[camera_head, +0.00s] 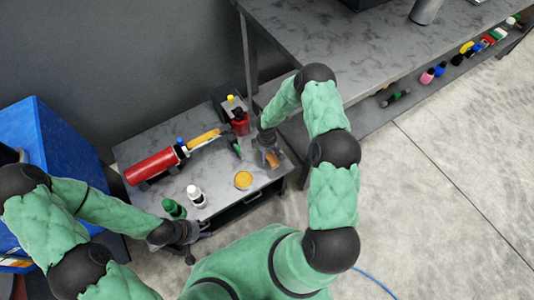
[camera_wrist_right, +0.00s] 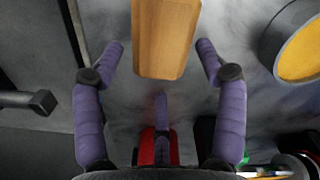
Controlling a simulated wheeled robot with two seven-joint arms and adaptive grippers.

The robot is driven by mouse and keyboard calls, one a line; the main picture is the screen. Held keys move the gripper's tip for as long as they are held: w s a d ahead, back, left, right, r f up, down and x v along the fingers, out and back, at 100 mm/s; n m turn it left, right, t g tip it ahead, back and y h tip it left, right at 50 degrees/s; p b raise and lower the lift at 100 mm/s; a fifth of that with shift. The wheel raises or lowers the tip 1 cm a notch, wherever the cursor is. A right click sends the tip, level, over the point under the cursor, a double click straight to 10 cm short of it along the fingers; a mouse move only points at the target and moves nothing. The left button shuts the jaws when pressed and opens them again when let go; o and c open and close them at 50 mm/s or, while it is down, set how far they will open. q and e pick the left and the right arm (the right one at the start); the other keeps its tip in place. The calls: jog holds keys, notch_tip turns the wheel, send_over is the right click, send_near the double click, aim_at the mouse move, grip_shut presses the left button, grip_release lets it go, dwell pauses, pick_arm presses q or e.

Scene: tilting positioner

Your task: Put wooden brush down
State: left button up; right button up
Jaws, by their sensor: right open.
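The wooden brush (camera_wrist_right: 165,38) shows as a plain tan wooden block in the right wrist view. In the head view its small tan end (camera_head: 273,158) shows at the right edge of the low grey cart. My right gripper (camera_head: 268,146) is over that edge. In the wrist view the right gripper (camera_wrist_right: 160,50) has its purple fingers spread wide, one on each side of the brush, with gaps between. The brush's far end is cut off by the picture. My left gripper (camera_head: 184,236) is near the cart's front left corner; its fingers are too small and dark to read.
The cart (camera_head: 222,166) holds a red cylinder (camera_head: 152,166), a yellow-topped round tin (camera_head: 243,180), a white bottle (camera_head: 196,196), a green bottle (camera_head: 174,208) and a red container (camera_head: 240,122). A large grey workbench (camera_head: 345,45) stands behind right. A blue bin (camera_head: 65,150) is at left.

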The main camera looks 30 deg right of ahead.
notch_tip(320, 180, up, 11)
jog(key=p, duration=0.5)
jog(key=s+a+r+m+y, duration=0.1)
jog(key=s+a+m+y, duration=0.3)
jog(key=s+a+m, duration=0.7)
jog(key=shift+s+a+r+t, duration=0.35)
jog(key=shift+s+a, duration=2.9)
jog(key=shift+s, duration=1.45)
jog(key=shift+r, duration=0.1)
